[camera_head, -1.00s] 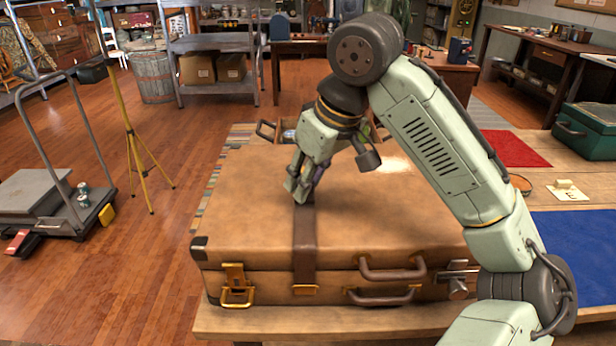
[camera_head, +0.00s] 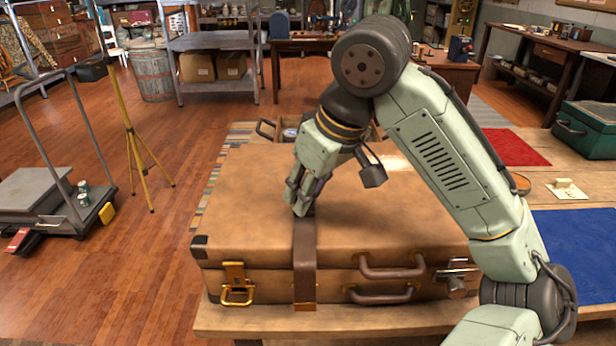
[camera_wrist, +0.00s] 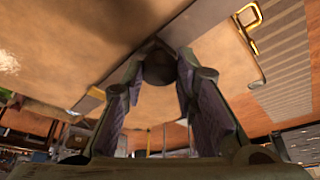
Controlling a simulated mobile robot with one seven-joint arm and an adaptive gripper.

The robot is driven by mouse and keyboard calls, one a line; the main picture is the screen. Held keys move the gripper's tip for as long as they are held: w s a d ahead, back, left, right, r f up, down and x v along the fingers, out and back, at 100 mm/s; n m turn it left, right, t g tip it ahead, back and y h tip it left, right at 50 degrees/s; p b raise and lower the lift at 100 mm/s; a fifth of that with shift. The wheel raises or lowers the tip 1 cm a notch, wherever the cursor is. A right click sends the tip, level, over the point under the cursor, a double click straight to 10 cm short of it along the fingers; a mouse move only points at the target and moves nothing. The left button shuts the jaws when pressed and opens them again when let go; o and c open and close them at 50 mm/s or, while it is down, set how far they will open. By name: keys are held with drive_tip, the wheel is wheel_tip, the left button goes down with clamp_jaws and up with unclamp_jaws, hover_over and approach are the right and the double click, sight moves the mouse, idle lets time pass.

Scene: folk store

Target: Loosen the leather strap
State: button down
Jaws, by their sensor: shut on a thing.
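The dark brown leather strap (camera_head: 305,250) runs over the top edge of the tan suitcase (camera_head: 400,215) and down its front, ending in a small brass piece near the bottom. My gripper (camera_head: 302,211) is low at the suitcase top, shut on the upper part of the strap. The fingers hide the exact grip. In the wrist view, the fingertips (camera_wrist: 162,68) close around a dark piece, and a brown band stretches away beside them. The suitcase lid is down. A brass latch (camera_head: 237,285) sits left of the strap.
Two brown handles (camera_head: 390,266) and a metal latch (camera_head: 456,277) are on the suitcase front, right of the strap. The suitcase stands on a wooden table (camera_head: 330,322). A blue mat (camera_head: 580,250) and a green case (camera_head: 588,130) lie to the right.

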drive_tip(key=shift+s, duration=0.2)
drive_tip(key=c, duration=1.2)
unclamp_jaws()
drive_tip(key=shift+c, duration=0.2)
drive_tip(key=v, duration=1.2)
